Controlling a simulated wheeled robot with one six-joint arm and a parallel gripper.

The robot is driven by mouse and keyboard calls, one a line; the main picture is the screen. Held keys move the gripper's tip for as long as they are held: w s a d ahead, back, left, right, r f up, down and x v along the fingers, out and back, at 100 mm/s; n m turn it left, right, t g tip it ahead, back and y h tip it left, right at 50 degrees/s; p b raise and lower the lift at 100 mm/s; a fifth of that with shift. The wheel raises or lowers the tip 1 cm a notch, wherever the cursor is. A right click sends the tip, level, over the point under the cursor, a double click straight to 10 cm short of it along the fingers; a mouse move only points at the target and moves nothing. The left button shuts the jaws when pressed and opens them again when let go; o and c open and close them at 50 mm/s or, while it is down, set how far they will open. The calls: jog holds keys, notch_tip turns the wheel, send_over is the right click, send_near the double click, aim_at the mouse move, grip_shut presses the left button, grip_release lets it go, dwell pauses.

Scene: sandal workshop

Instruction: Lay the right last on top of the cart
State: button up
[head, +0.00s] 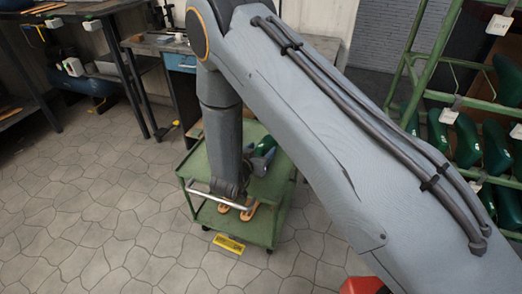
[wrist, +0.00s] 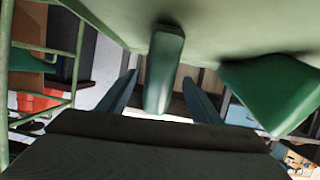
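The green cart (head: 273,196) stands below my arm in the head view. Its green top (wrist: 215,25) fills the upper part of the wrist view, which looks upside down. One green last (wrist: 164,72) is between the two fingers of my gripper (wrist: 160,84), with its far end at the cart top. Gaps show beside it, so the fingers look open around it. A second green last (wrist: 275,88) rests against the top to the right. In the head view a green last (head: 265,146) shows on the cart, with my gripper beside it. I cannot tell which last is the right one.
Tan sandal-shaped pieces (head: 249,211) lie on the cart's lower shelf. A yellow plate (head: 229,243) is on the floor in front. A green rack (head: 430,60) with several green lasts stands at right. Workbenches (head: 130,42) stand behind. The tiled floor at left is clear.

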aim_at(257, 152)
jog(key=shift+s, duration=0.15)
jog(key=v, duration=0.7)
jog(key=shift+r+p, duration=0.3)
jog(key=shift+r, duration=0.05)
jog(key=w+r+y, duration=0.1)
jog(key=w+d+r+g+y, duration=0.1)
jog(key=r, duration=0.1)
jog(key=w+d+r+g+y, duration=0.1)
jog(key=shift+w+d+r+y, duration=0.1)
jog(key=shift+d+r+y, duration=0.05)
jog(key=shift+r+y, duration=0.15)
jog(key=s+d+r+n+g+y, duration=0.15)
jog(key=s+d+r+g, duration=0.35)
jog(key=s+d, duration=0.5)
jog(key=s+d+r+n+g+y, duration=0.1)
jog(key=s+d+r+n+g, duration=0.15)
jog(key=s+d+r, duration=0.7)
jog(key=s+a+r+n+g, duration=0.1)
jog(key=s+a+r+g, duration=0.1)
jog(key=s, duration=0.3)
jog(key=s+a+r+g, duration=0.2)
jog(key=s, duration=0.3)
jog(key=d+r+m+p, duration=0.1)
jog(key=d+r+p, duration=0.3)
jog(key=p, duration=0.8)
notch_tip(257, 152, up, 2)
jog(key=shift+s+d+r, duration=0.1)
jog(key=shift+s+d, duration=0.15)
jog(key=shift+s, duration=0.2)
